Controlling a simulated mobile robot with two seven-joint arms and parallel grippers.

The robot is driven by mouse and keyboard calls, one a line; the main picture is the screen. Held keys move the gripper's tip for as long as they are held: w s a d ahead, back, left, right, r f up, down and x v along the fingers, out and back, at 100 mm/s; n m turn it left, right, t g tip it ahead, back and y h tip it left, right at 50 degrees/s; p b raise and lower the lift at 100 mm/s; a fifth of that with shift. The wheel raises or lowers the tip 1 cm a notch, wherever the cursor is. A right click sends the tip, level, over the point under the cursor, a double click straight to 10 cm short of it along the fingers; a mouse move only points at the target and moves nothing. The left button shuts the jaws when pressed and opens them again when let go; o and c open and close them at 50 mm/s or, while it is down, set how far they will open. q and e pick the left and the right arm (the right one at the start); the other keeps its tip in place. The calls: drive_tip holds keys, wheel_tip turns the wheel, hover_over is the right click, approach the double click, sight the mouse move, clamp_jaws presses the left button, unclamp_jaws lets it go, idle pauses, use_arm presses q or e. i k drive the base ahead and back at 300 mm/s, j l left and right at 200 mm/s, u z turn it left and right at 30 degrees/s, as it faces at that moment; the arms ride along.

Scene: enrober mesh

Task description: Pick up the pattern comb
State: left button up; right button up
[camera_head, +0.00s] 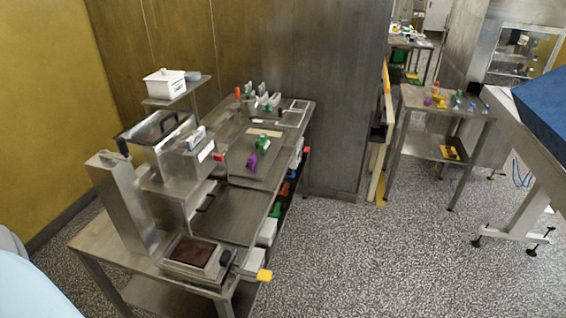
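I cannot single out the pattern comb at this distance. Small tools lie on the steel workbench (85,243) at the left. Among them are a purple item (252,162) and a green item (262,144) on a flat steel surface. Several grey and green items (265,100) stand at the bench's back, beside a red-orange upright item (237,94). Neither of my grippers is in view.
A steel machine with a tall box (122,200) and a dark brown tray (194,252) occupy the bench's near end. A white tub (165,83) stands on a raised shelf. A second steel table (445,118) holds small coloured items. The speckled floor (345,255) between is clear.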

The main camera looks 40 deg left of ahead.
sight(253, 160)
drive_tip(key=i+l, duration=0.4)
drive_tip(key=i, duration=0.15)
drive_tip(key=i+l+u, duration=0.15)
drive_tip(key=i+l, duration=0.25)
drive_tip(key=i+u, duration=0.7)
drive_tip(key=u, duration=0.2)
drive_tip(key=i+l+u, duration=0.3)
drive_tip(key=u, duration=0.15)
drive_tip(key=i+l+u, duration=0.15)
drive_tip(key=u, duration=0.3)
drive_tip(key=i+l+u, duration=0.2)
drive_tip(key=u, duration=0.25)
drive_tip(key=i+l+u, duration=0.2)
drive_tip(key=u, duration=0.25)
drive_tip(key=l, duration=0.1)
